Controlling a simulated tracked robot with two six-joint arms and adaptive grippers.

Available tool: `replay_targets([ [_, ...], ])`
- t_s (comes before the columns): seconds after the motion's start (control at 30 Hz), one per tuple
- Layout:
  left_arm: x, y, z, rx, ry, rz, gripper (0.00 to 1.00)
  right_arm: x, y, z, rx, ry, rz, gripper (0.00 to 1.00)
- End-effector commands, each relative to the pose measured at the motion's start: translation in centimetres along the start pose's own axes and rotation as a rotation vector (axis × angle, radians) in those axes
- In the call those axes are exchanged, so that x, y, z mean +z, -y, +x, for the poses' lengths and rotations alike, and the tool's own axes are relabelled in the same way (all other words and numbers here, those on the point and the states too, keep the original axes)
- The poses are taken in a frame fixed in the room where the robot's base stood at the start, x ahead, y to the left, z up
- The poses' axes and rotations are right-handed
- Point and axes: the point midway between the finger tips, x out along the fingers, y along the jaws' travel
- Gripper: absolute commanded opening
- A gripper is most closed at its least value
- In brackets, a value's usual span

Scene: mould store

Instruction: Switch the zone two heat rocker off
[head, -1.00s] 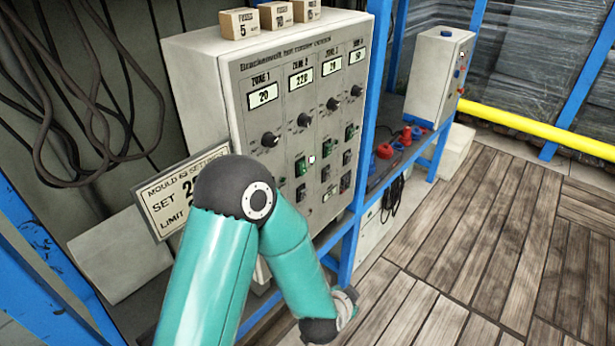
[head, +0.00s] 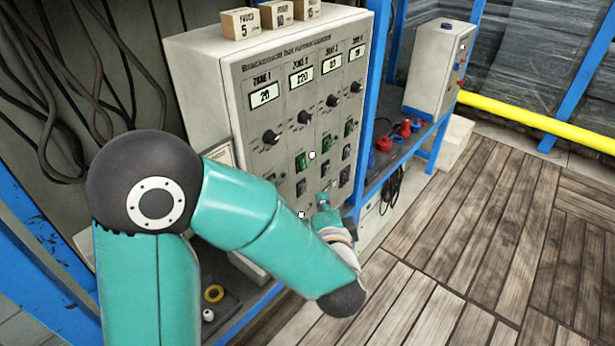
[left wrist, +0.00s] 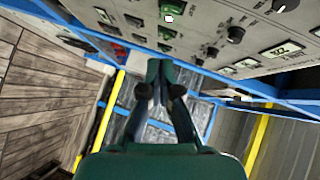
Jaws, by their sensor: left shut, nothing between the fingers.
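The heat control panel (head: 237,128) shows four zone columns with displays and knobs; the zone two display (head: 301,76) reads 220. Below the zone two knob (head: 304,117) is a green rocker (head: 301,162), with a darker rocker (head: 301,187) under it. Their labels are too small to read. My left gripper (head: 323,200) is in front of the panel's lower part, below and right of these rockers. In the left wrist view its fingers (left wrist: 165,66) are together and empty, with the panel face (left wrist: 205,35) at the top; contact cannot be told. My right gripper is not in view.
Small labelled blocks (head: 277,13) stand on top of the panel. A blue frame post (head: 372,90) runs along its right edge. The wooden floor at right is clear.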

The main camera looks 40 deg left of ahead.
Motion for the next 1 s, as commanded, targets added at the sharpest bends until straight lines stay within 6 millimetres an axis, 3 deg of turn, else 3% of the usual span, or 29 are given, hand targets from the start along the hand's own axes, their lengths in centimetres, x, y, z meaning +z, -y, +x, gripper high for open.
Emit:
replay_targets([
  [0.17, 0.1, 0.0, 2.1, 0.001, 0.005, 0.0, 0.0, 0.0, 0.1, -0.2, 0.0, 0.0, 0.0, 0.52],
  [0.57, 0.2, 0.1, 10.0, 0.001, 0.005, 0.0, 0.0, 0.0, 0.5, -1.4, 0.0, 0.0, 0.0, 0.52],
  [0.7, 1.9, 0.1, 11.4, 0.001, 0.005, 0.0, 0.0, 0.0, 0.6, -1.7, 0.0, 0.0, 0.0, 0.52],
  [1.0, 3.0, 0.0, 12.5, 0.001, 0.001, -0.001, 0.0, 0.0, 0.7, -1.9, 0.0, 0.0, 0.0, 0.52],
])
